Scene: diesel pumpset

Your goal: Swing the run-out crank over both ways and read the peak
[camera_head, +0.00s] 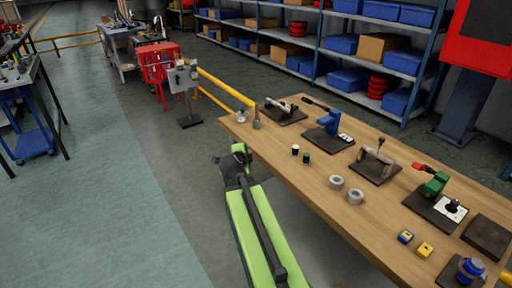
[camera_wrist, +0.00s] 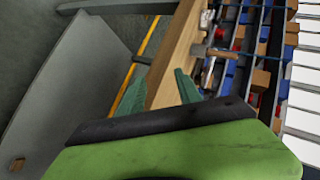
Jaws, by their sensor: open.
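On the wooden bench (camera_head: 320,190) in the head view, a grey cylinder fixture with an upright knobbed lever (camera_head: 376,160) sits on a dark plate. A smaller fixture with a dark handle (camera_head: 280,107) sits on a plate at the bench's far end. I cannot tell for sure which is the run-out crank, and no dial reading is legible. My gripper (camera_head: 236,160) is beside the bench's left edge, apart from the fixtures. In the wrist view my gripper (camera_wrist: 163,88) is open and empty, its two fingers pointing toward the bench edge.
A blue hand press (camera_head: 328,122) and a green toggle clamp (camera_head: 435,185) stand on the bench. Two grey rings (camera_head: 354,196) and small blocks (camera_head: 425,249) lie near its front edge. A yellow rail (camera_head: 228,88) and shelving (camera_head: 340,60) are behind.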

